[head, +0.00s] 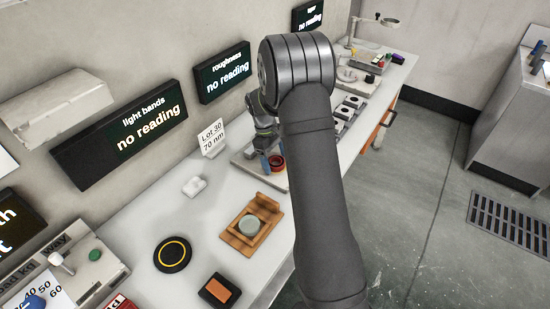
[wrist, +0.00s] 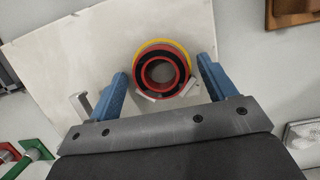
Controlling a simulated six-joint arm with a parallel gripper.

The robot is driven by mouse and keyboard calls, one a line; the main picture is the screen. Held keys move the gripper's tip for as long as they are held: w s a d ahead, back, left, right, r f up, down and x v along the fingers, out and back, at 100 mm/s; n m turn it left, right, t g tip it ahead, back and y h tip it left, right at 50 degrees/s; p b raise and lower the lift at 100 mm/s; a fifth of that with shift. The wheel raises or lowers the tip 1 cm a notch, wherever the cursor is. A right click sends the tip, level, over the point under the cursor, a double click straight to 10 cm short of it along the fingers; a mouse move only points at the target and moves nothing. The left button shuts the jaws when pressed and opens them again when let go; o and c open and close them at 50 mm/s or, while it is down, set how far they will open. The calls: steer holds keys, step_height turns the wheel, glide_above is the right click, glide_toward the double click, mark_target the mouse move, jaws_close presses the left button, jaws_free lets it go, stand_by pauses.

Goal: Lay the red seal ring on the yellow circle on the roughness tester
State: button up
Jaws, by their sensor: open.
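The red seal ring (wrist: 136,66), red with a black band, lies flat on the pale plate of the roughness tester (wrist: 70,55). A crescent of the yellow circle (wrist: 165,42) shows along the ring's far edge in the wrist view; the rest of the circle is hidden. The ring (head: 277,161) also shows in the head view beside my gripper (head: 266,163), partly hidden by my arm. In the wrist view my gripper (wrist: 164,72) is open, with one blue finger on each side of the ring and a visible gap to each.
Small pale prongs stand on the plate near the ring. On the bench are a wooden fixture with a grey disc (head: 251,226), a black disc with a yellow ring (head: 173,254), an orange-topped block (head: 219,291) and a small white box (head: 194,186). The roughness display reads "no reading".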

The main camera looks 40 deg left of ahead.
steer(key=v, duration=1.2)
steer(key=x, duration=1.2)
steer(key=shift+r, duration=1.9)
